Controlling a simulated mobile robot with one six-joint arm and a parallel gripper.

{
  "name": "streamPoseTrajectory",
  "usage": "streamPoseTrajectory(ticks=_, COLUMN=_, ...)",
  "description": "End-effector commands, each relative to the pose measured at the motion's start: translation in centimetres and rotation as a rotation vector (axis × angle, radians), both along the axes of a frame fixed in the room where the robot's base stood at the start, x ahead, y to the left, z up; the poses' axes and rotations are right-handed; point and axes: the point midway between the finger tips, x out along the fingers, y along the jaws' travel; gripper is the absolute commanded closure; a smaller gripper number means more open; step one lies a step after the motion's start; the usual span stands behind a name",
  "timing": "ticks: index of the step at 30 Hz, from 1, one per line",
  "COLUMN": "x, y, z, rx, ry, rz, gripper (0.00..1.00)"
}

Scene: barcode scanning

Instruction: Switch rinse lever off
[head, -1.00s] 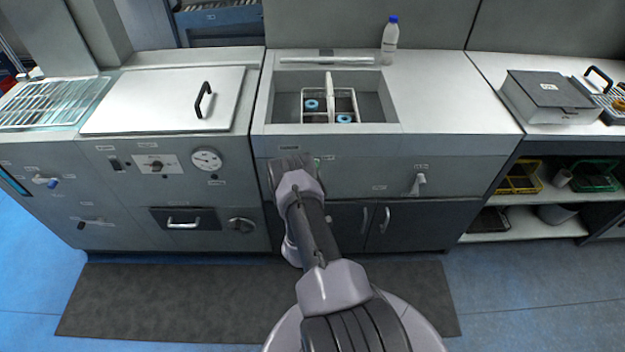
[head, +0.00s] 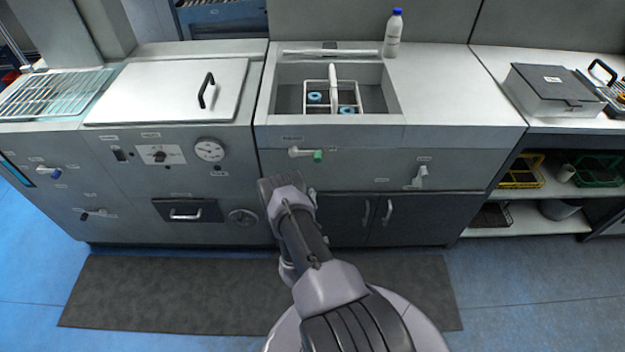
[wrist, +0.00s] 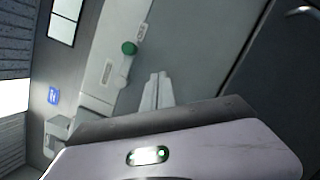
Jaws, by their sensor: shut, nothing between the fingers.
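A white lever with a green tip (head: 305,153) is on the grey front panel below the sink. It lies nearly level, its green tip to the right. I take it for the rinse lever; its label is too small to read. In the wrist view its round green tip (wrist: 129,47) is in clear sight, beyond the fingertips. My gripper (wrist: 155,92) has its pale fingers together with nothing between them, apart from the green tip. In the head view my wrist is just below the lever, and the fingers are mostly hidden.
Another white lever (head: 418,178) hangs on the same panel to the right. Dark cupboard doors (head: 350,218) are below. A sink (head: 388,100) holding a rack with blue-ringed items is above. A blue-capped bottle (head: 393,35) stands behind it. A blue-tipped lever (head: 48,171) is far left.

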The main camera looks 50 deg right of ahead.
Motion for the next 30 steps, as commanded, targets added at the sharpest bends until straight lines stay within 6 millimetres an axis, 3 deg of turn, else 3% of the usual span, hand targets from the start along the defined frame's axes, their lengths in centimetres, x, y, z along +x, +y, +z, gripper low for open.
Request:
streamPoseTrajectory(ticks=7, x=-1.6, y=2.1, z=-0.6, rx=0.0, ry=0.0, rz=0.0, gripper=1.0)
streamPoseTrajectory(ticks=22, x=-1.4, y=2.1, z=-0.4, rx=0.007, ry=-0.014, rz=-0.001, gripper=1.0)
streamPoseTrajectory(ticks=23, x=-0.9, y=1.8, z=0.1, rx=0.02, ry=-0.038, rz=-0.002, gripper=1.0)
streamPoseTrajectory(ticks=26, x=2.6, y=0.2, z=4.4, rx=0.145, ry=-0.236, rz=-0.005, gripper=1.0)
streamPoseTrajectory(ticks=28, x=6.8, y=-0.7, z=9.4, rx=0.323, ry=-0.459, rz=0.007, gripper=1.0)
streamPoseTrajectory(ticks=30, x=11.0, y=-0.4, z=14.5, rx=0.548, ry=-0.675, rz=0.028, gripper=1.0)
